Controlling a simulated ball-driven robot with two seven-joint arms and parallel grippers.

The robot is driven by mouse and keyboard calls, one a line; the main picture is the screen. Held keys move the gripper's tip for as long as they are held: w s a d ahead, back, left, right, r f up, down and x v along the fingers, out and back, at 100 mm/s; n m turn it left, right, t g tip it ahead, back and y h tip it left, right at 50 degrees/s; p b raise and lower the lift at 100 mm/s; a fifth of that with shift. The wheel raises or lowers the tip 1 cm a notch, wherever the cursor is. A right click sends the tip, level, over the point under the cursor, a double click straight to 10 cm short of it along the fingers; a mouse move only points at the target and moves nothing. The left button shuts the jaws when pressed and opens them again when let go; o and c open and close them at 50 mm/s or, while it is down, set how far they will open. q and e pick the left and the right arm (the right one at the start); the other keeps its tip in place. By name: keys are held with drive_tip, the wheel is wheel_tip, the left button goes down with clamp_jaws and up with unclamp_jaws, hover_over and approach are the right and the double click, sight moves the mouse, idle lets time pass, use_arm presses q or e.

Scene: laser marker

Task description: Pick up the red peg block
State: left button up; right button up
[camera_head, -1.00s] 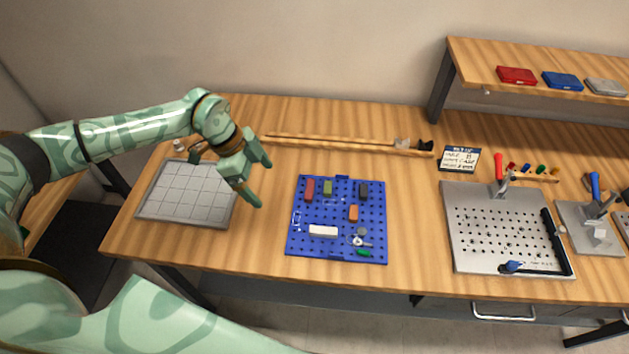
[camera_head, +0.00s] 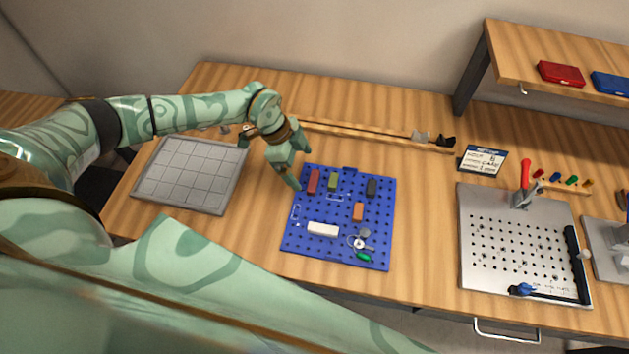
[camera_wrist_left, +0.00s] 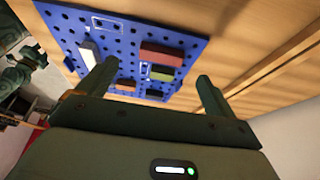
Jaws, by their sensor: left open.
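The red peg block (camera_head: 313,182) stands at the upper left of the blue pegboard (camera_head: 291,246), left of a green block (camera_head: 333,182). My left gripper (camera_head: 302,168) is open and empty above the board's upper-left corner, close to the red block. In the left wrist view the red block (camera_wrist_left: 161,54) shows beyond and between the open fingers (camera_wrist_left: 158,74), apart from them, with the green block just below it in the picture. My right gripper is not in view.
The pegboard also holds a dark block (camera_head: 371,188), an orange block (camera_head: 358,212), a white block (camera_head: 323,230) and small keys. A grey gridded tray (camera_head: 190,176) lies to the left. A perforated metal plate (camera_head: 480,270) lies to the right, with clear table between.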

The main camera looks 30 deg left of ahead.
sight(313, 180)
use_arm(q)
drive_tip(key=x, duration=0.2)
drive_tip(key=b+x, duration=0.1)
drive_tip(key=x, duration=0.3)
drive_tip(key=shift+w+d+f, duration=0.15)
drive_tip(key=shift+w+d, duration=0.15)
drive_tip(key=shift+s, duration=0.1)
drive_tip(key=c, duration=1.1)
